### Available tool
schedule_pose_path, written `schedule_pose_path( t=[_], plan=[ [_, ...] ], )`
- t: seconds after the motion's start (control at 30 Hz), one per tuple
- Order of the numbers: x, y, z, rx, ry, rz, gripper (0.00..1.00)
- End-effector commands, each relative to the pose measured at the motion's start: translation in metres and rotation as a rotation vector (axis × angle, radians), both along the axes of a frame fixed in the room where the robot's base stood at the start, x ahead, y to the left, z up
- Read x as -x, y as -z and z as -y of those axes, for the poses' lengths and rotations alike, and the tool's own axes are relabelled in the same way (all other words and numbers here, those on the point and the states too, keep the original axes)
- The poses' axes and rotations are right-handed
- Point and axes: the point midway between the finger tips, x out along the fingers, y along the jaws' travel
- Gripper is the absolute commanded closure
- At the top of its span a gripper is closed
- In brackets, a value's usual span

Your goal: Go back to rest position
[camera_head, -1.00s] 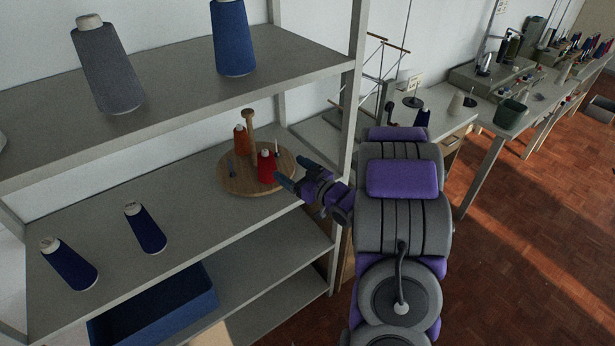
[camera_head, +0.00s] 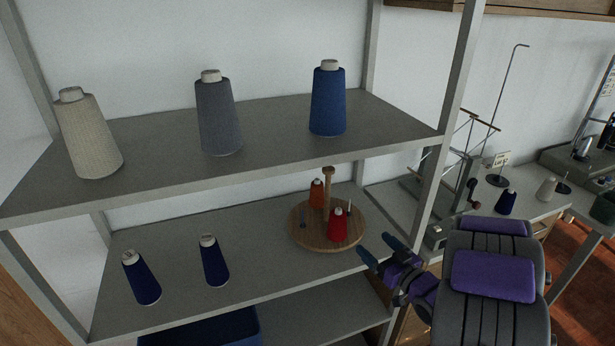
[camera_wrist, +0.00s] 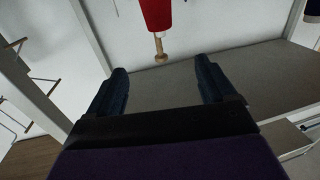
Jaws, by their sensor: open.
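My gripper (camera_head: 378,249) is open and empty in the head view, at the right front of the middle shelf, pointing up and left. The round wooden stand (camera_head: 303,239) lies on that shelf to its left, with a gap between them.
The grey shelf unit has an upright (camera_head: 449,130) close to my arm. Large cones, cream (camera_head: 89,136), grey (camera_head: 218,120) and blue (camera_head: 327,102), stand on the upper shelf. Two navy cones (camera_head: 141,280) (camera_head: 214,263) stand on the middle shelf. A workbench (camera_head: 540,208) is at right.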

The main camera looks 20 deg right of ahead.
Motion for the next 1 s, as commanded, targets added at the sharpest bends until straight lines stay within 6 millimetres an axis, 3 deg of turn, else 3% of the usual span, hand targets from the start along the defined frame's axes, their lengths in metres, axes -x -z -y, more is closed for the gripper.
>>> schedule_pose_path(
  t=[0.27,0.4,0.57,0.8,1.0],
  plan=[
    [-0.012,0.004,0.001,0.097,0.034,-0.103,0.16],
    [-0.021,0.005,0.007,0.224,0.11,-0.257,0.16],
    [-0.018,-0.001,0.016,0.334,0.222,-0.433,0.16],
    [0.014,-0.019,0.012,0.399,0.38,-0.688,0.16],
    [0.061,-0.032,-0.017,0.371,0.466,-0.901,0.16]
  ],
)
